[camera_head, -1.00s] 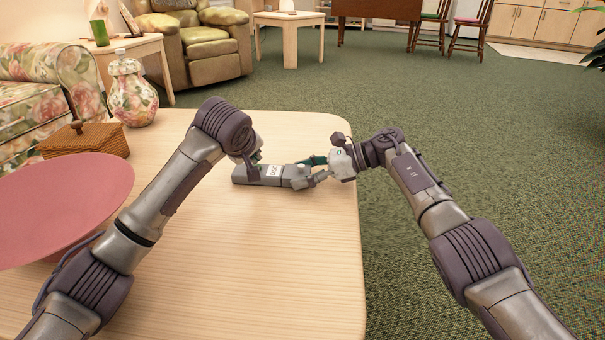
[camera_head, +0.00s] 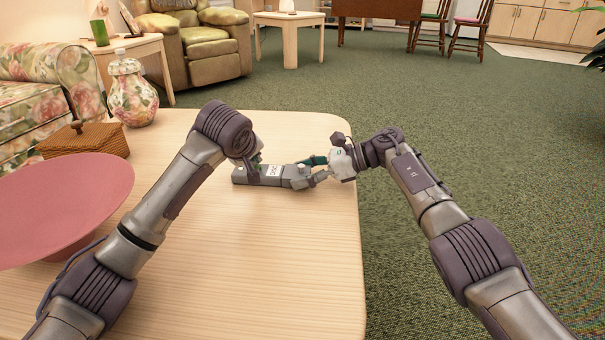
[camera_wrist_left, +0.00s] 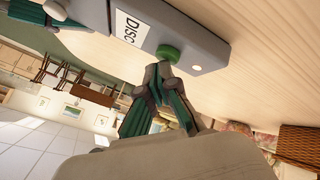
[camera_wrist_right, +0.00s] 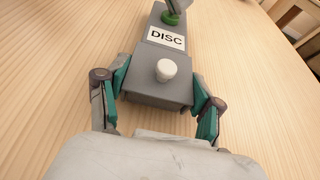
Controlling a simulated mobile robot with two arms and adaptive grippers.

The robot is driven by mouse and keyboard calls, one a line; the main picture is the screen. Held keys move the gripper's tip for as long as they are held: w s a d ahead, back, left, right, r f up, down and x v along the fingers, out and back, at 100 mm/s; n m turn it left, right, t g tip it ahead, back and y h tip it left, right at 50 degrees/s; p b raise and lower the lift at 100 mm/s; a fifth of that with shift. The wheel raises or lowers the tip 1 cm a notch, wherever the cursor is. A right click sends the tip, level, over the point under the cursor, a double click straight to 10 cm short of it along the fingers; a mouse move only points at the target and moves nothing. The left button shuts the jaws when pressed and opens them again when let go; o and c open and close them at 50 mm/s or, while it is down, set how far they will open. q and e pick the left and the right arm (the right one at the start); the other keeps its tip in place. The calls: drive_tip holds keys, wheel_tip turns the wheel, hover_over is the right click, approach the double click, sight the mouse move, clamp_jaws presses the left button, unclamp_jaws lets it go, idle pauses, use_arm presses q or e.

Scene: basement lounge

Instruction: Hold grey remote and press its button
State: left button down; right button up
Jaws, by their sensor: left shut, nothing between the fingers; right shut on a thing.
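The grey remote (camera_head: 282,182) lies at the far right part of the wooden table, with a white "DISC" label (camera_wrist_right: 166,38). A white round knob (camera_wrist_right: 166,70) is on its end nearer my right gripper. A green round button (camera_wrist_left: 168,52) is beyond the label. My right gripper (camera_wrist_right: 158,103) is shut around the remote's near end, one finger on each side. My left gripper (camera_wrist_left: 158,72) is shut and empty, fingers pointing down at the green button. Its tips are right at the button; I cannot tell whether they press it.
A pink bowl (camera_head: 60,205), a wicker basket (camera_head: 85,141) and a floral jar (camera_head: 132,95) stand at the table's left. The table's right edge is close beside the remote. The tabletop (camera_head: 270,260) in front is clear.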

use_arm(q)
drive_tip(key=shift+r, duration=0.3)
drive_tip(key=shift+r, duration=3)
use_arm(e)
drive_tip(key=o, duration=1.4)
